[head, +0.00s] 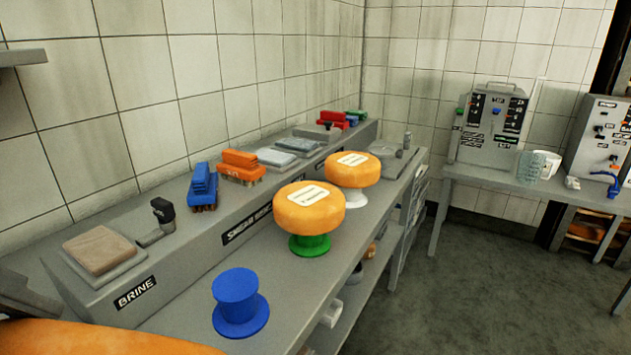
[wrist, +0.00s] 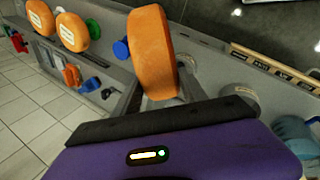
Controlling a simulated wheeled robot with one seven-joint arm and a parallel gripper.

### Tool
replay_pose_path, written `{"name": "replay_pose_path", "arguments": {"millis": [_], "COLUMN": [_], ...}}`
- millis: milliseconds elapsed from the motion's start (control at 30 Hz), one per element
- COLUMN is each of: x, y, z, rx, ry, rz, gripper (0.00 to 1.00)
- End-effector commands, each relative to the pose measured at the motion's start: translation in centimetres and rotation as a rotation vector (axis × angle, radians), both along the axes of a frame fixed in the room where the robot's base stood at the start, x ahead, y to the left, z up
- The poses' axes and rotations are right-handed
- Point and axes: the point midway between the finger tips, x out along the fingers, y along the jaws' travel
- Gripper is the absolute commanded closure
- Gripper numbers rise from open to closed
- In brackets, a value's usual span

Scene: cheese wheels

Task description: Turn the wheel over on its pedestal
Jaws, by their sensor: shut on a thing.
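An orange cheese wheel (wrist: 152,50) is in my gripper (wrist: 157,96) in the wrist view. The grey fingers are shut on its near end, and the wheel stands on edge with its rim towards the wrist camera. A large orange shape (head: 95,338), probably this same wheel, fills the bottom left corner of the head view; my gripper does not show there.
Labelled wheels rest on a green pedestal (head: 309,244) and a white pedestal (head: 355,199). Behind them a raised ledge (head: 215,245) carries a blue brush (head: 203,187), an orange brush (head: 241,167) and a brown pad (head: 99,250). Machines (head: 493,128) stand on the right-hand table.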

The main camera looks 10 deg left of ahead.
Motion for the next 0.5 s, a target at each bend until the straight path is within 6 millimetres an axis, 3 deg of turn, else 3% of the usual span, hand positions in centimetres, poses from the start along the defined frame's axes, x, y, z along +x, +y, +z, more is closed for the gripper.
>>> {"name": "replay_pose_path", "arguments": {"millis": [500], "x": [-0.75], "y": [-0.08], "z": [-0.61], "rx": [0.019], "ry": [-0.137], "rz": [0.002], "gripper": [1.00]}}
